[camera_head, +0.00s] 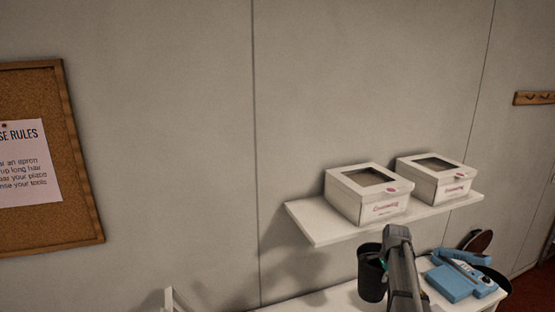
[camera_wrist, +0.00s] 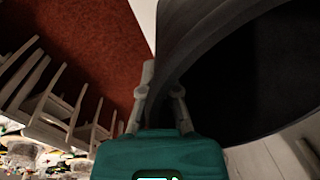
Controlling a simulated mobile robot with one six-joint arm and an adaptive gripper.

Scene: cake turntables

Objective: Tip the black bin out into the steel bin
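The black bin (camera_head: 370,276) shows in the head view as a dark, roughly upright cylinder at the lower middle, beside my arm. In the wrist view its dark curved wall and opening (camera_wrist: 262,75) fill the upper right. My gripper (camera_wrist: 163,95) has one finger on each side of the bin's wall near the rim and appears shut on it. In the head view my gripper is mostly hidden, with only a teal bit showing by the bin. The inside of the bin is too dark to show any contents. I cannot make out the steel bin in either view.
A white shelf (camera_head: 316,229) with two white cake boxes (camera_head: 368,205) (camera_head: 437,187) is on the wall above a white worktop (camera_head: 325,301). Blue equipment (camera_head: 452,281) stands to the right of my arm. Pale slats (camera_wrist: 52,98) and a reddish floor (camera_wrist: 85,45) show in the wrist view.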

